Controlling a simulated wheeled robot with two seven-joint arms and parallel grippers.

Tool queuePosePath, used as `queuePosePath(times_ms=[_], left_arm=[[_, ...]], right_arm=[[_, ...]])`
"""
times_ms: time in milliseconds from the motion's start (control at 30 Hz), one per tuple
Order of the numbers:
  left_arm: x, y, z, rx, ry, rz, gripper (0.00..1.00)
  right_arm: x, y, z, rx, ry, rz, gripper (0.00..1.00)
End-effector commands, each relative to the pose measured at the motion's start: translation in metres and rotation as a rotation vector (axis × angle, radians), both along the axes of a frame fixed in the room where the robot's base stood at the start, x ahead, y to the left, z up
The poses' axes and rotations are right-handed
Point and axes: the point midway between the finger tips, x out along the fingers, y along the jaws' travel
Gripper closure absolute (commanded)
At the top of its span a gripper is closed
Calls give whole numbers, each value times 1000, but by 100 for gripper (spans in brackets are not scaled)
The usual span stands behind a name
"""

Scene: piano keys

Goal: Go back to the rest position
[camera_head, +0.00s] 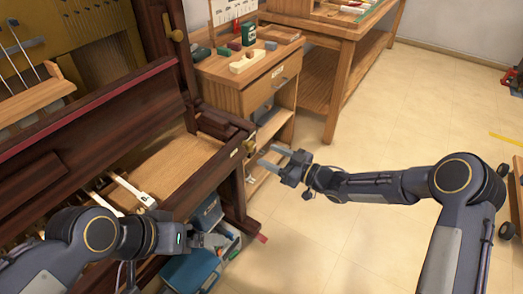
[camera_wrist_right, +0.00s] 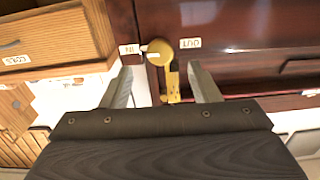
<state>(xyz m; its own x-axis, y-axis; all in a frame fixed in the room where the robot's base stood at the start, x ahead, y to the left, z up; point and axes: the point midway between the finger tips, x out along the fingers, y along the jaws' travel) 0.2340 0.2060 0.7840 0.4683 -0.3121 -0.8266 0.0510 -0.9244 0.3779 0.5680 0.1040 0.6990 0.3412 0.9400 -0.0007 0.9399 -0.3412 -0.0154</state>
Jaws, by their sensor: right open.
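My right gripper (camera_head: 268,156) is open and empty, held out over the floor to the right of the dark wooden piano (camera_head: 110,120). Its two fingers point left toward the piano's side. In the right wrist view, the open fingers (camera_wrist_right: 160,80) stand on either side of a brass knob (camera_wrist_right: 158,52) on the dark wood, apart from it as far as I can tell. My left gripper (camera_head: 208,240) is low at the left, in front of the piano, over blue containers. Its fingers are small and partly lost against the containers, so their opening is unclear.
A few piano keys (camera_head: 132,191) lie in the opened keybed. Blue bins (camera_head: 190,270) stand on the floor below. A wooden drawer cabinet (camera_head: 240,90) and a workbench (camera_head: 330,75) stand behind. The tiled floor (camera_head: 400,120) at the right is mostly free.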

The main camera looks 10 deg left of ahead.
Motion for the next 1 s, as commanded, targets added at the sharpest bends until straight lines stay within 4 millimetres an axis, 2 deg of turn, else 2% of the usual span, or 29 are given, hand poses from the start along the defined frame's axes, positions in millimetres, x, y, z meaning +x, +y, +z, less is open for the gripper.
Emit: queuePosePath(times_ms=[133, 633, 733, 867, 967, 1000], left_arm=[[0, 0, 1, 0, 0, 0, 0], [0, 0, 1, 0, 0, 0, 0], [0, 0, 2, 0, 0, 0, 0], [0, 0, 2, 0, 0, 0, 0], [0, 0, 2, 0, 0, 0, 0], [0, 0, 1, 0, 0, 0, 0]], right_arm=[[-4, -12, 0, 0, 1, 0, 44], [-5, -14, 0, -1, 0, -1, 44], [0, -21, 6, -21, -1, -29, 44], [17, -57, 31, -119, 8, -165, 44], [27, -107, 59, -230, 46, -337, 44], [27, -131, 69, -275, 71, -412, 44]])
